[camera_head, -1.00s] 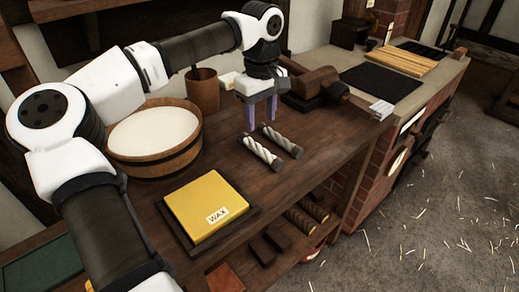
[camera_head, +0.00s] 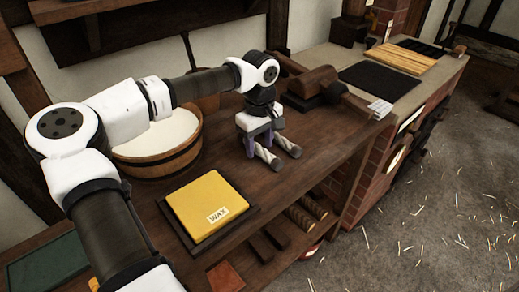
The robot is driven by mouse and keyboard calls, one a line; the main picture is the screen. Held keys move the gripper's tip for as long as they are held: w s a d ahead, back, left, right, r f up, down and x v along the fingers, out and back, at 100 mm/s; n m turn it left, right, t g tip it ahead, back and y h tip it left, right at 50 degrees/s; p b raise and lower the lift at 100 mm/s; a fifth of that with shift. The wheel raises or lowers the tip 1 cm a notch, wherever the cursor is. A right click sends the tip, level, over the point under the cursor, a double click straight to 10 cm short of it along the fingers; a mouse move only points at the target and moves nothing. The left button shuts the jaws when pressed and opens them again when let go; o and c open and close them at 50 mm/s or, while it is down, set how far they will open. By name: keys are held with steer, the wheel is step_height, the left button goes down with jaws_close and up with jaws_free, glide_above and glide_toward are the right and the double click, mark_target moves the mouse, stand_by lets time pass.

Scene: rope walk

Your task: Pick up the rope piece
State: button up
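Two short pieces of pale twisted rope with dark ends lie side by side on the wooden bench: a left rope piece (camera_head: 264,156) and a right rope piece (camera_head: 285,145). My gripper (camera_head: 262,144) points down over their far ends, its purple fingers spread apart. One finger stands at the left side of the left rope piece; the other is near the far end of the right piece. I cannot tell whether either finger touches rope. The far ends of both pieces are hidden by the gripper.
A yellow wax block (camera_head: 207,204) lies in front on a dark tray. A wooden tub (camera_head: 163,161) with pale contents stands to the left. A wooden tool (camera_head: 316,83) lies behind to the right. Bench between wax and rope is clear.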

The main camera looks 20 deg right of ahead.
mark_target(260, 146)
jaws_close()
step_height(260, 146, up, 10)
steer(key=b, duration=0.1)
stand_by(0.5)
